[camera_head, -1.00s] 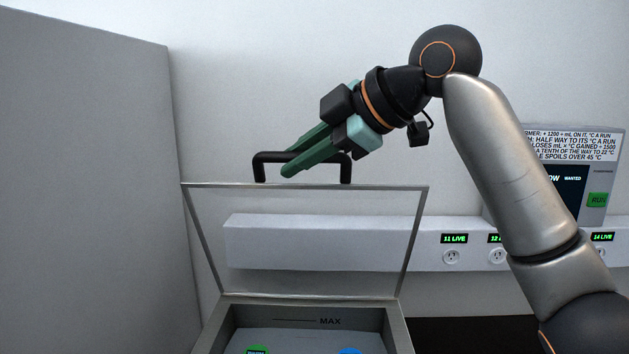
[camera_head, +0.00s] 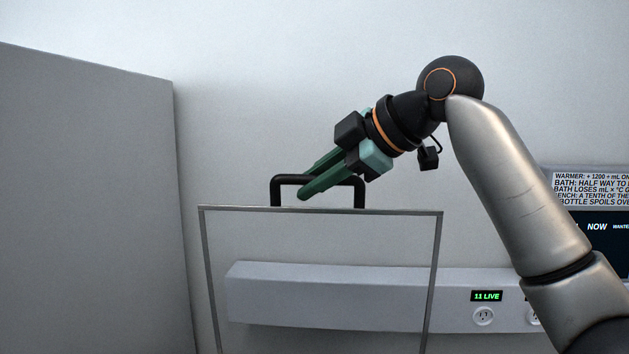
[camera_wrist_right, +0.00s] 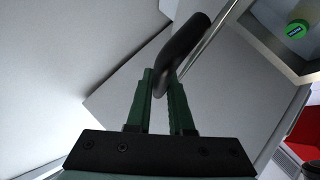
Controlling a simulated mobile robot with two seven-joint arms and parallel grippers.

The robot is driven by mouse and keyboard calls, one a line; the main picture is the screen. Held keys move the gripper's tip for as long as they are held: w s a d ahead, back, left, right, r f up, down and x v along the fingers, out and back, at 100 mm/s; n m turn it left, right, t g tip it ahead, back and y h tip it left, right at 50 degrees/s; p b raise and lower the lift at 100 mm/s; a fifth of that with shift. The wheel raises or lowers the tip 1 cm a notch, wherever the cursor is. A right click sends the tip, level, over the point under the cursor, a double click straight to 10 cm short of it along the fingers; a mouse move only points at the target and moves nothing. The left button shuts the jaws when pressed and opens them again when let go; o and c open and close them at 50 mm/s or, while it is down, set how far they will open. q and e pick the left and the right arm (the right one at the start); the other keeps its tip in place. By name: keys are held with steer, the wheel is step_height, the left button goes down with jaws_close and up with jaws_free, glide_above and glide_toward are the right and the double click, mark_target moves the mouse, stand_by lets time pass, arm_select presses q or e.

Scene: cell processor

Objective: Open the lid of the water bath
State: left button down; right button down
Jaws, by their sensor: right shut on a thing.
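The water bath's lid (camera_head: 320,209) is a clear panel in a thin grey metal frame. It stands raised and steep in the head view. Its black handle (camera_head: 360,192) sticks up from the top edge. My right gripper (camera_head: 312,187) comes in from the upper right, its green fingers shut on the handle bar. In the right wrist view the handle (camera_wrist_right: 184,48) lies between the fingertips (camera_wrist_right: 163,88). The bath's body is below the head view; the wrist view shows part of an opening with a green-topped item (camera_wrist_right: 297,30). My left gripper is not in view.
A large grey panel (camera_head: 90,200) stands at the left. A pale socket rail (camera_head: 330,295) with an "11 LIVE" label runs along the wall behind the lid. A device with a printed sign and dark display (camera_head: 597,228) is at the right. The wall above is clear.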

steer(key=shift+r, duration=0.1)
steer(key=c, duration=0.8)
jaws_free()
steer(key=shift+s, duration=0.1)
steer(key=b+v, duration=0.1)
steer(key=v, duration=1.1)
steer(key=shift+d+r, duration=0.15)
